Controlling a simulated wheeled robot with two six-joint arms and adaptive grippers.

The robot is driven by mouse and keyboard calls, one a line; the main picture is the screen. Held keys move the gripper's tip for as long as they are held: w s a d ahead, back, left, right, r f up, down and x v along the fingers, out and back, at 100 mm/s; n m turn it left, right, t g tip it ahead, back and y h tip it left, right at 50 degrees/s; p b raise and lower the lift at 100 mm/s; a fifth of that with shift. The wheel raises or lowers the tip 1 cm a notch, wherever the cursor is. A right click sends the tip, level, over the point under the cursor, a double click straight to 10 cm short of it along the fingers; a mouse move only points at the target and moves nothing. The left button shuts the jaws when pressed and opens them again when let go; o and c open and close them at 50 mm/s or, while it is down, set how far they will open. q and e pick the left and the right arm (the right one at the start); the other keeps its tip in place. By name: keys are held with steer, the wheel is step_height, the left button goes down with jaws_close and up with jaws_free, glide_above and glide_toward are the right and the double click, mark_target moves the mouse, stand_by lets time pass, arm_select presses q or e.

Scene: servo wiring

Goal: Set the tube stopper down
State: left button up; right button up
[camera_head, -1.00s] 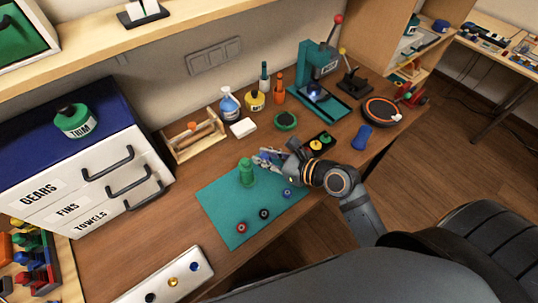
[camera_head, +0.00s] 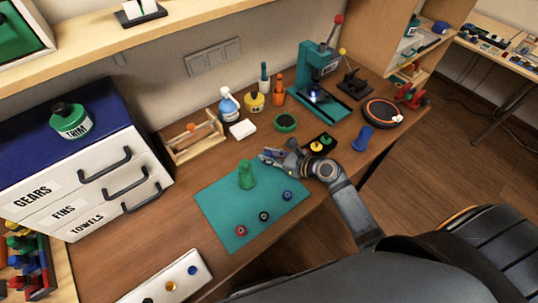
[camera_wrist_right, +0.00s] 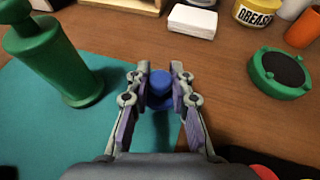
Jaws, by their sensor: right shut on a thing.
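My right gripper (camera_head: 266,157) is at the far right corner of the teal mat (camera_head: 222,218), to the right of the green pump-shaped object (camera_head: 246,176). In the right wrist view the gripper (camera_wrist_right: 160,88) is shut on a small blue stopper (camera_wrist_right: 160,92), held between its two fingers. The green object (camera_wrist_right: 55,60) stands upright to the left of the fingers in that view, apart from them. Whether the stopper touches the surface below, I cannot tell. My left gripper is not in view.
A green round dish (camera_head: 285,122) and a white block (camera_head: 243,129) stand behind. A red (camera_head: 240,231), a black (camera_head: 264,216) and a blue ring (camera_head: 287,195) lie on the mat.

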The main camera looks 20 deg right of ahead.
steer(key=shift+f, duration=0.1)
steer(key=o, duration=0.9)
steer(key=shift+s+d, duration=0.1)
steer(key=shift+s, duration=0.05)
steer(key=v, duration=1.1)
steer(key=shift+s+d+r+p, duration=0.15)
steer(key=shift+s+r+p, duration=0.05)
steer(key=shift+r+p, duration=0.2)
steer(key=shift+s+d, duration=0.1)
